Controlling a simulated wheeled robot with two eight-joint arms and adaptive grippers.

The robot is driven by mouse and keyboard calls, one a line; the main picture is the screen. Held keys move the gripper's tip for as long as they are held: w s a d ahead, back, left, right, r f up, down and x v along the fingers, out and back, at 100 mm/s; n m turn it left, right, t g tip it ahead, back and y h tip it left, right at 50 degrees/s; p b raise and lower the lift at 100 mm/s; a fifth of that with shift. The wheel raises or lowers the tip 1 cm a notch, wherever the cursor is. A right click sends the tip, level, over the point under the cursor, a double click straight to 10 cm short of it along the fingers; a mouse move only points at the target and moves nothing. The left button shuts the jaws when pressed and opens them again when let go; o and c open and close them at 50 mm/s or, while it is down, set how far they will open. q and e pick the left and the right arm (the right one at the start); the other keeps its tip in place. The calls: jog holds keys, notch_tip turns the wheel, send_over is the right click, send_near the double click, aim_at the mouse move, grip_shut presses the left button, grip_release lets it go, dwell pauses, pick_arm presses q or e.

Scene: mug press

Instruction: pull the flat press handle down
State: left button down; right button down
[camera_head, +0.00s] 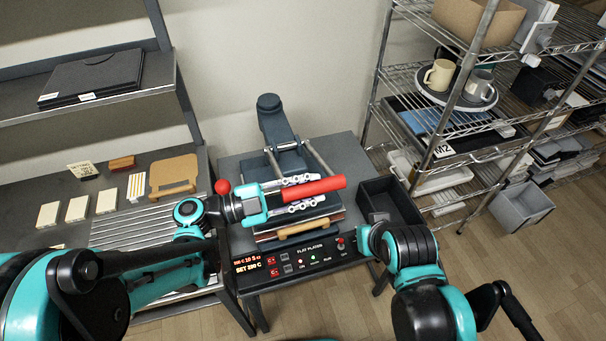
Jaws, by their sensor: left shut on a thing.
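The flat press (283,147) stands on a dark table in the middle, with a blue-grey upper body and a front panel (305,259) marked "FLAT PLATEN". Its red handle grip (313,188) points right, across the front of the press above the plates. My left gripper (262,203) comes in from the left and is shut on the handle near the left end of the red grip. Its fingers hide part of the handle there. My right arm is at the lower right, beside the panel's right end; its gripper (366,240) shows only partly, and its jaws are unclear.
A dark open bin (389,203) sits right of the press. A wire rack (449,130) with mugs on a round tray (456,92) stands further right. On the left, a bench holds pale blocks (78,208) and a ribbed metal tray (148,222). A grey bin (523,207) is on the floor.

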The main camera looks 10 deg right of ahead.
pick_arm(q)
notch_tip(320, 180, down, 12)
jog(key=s+b, duration=0.2)
jog(key=b, duration=0.8)
jog(key=shift+d+f, duration=0.15)
jog(key=shift+f, duration=0.2)
jog(key=c, duration=1.2)
grip_release()
jog(key=shift+w, duration=0.15)
